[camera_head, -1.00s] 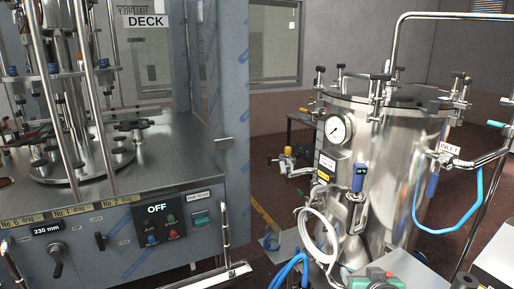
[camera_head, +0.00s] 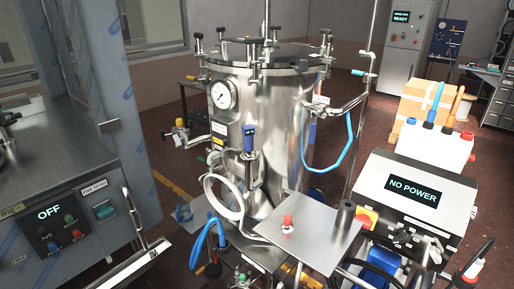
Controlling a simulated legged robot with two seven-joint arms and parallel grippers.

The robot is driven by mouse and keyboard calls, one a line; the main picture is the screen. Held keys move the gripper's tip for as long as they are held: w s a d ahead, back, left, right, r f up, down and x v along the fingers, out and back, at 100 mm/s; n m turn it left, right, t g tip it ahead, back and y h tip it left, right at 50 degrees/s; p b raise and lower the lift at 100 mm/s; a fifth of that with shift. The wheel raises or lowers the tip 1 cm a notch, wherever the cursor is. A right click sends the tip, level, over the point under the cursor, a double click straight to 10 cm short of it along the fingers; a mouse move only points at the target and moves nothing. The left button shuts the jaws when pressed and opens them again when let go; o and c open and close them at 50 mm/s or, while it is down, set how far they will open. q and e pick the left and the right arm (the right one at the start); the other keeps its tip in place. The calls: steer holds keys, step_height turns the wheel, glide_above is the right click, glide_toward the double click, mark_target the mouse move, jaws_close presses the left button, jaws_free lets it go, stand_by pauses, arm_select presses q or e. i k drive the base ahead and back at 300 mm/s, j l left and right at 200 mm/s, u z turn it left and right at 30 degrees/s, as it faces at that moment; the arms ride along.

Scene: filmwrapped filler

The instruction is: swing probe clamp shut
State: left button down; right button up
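A tall steel tank (camera_head: 285,115) stands in the middle of the view, with several clamps around its lid. A probe with a blue head (camera_head: 249,137) stands upright in a fitting on the tank's front, below the round gauge (camera_head: 223,95). A small clamp appears to sit around the probe's lower stem (camera_head: 252,170), but it is too small to tell whether it is open or shut. Neither of my grippers shows in the view.
A filler cabinet (camera_head: 60,225) reading OFF stands at the left. A flat steel plate (camera_head: 318,243) with a red knob juts out before the tank. A box reading NO POWER (camera_head: 413,191) is at the right. White and blue hoses hang around the tank's front.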

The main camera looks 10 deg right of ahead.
mark_target(214, 158)
steer(key=i+j+z, duration=0.2)
steer(key=z, duration=0.3)
steer(key=i+j+z, duration=0.1)
steer(key=j+z, duration=0.35)
steer(key=i+j+z, duration=0.1)
steer(key=j+z, duration=0.15)
steer(key=z, duration=0.25)
steer(key=j+z, duration=0.45)
steer(key=i+l, duration=0.05)
